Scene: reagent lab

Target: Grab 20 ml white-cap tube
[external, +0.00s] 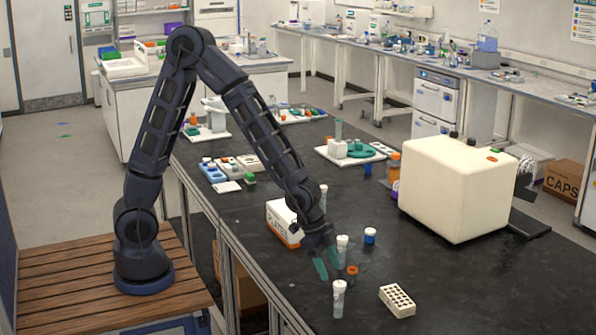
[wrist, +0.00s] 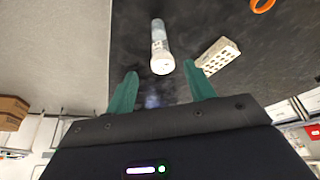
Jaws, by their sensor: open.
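Several clear tubes with white caps stand upright on the black bench: one at the front (external: 338,299), one beside my gripper (external: 342,249), and one farther back (external: 323,198). Their volume markings are not readable. My gripper (external: 327,263) points down near the front tubes, with its two green fingers apart and nothing between them. I cannot tell for sure which tube this is.
An orange-capped item (external: 352,272) stands close to the front tubes. A white rack with holes (external: 397,300) is to their right, also in the wrist view (wrist: 217,56).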

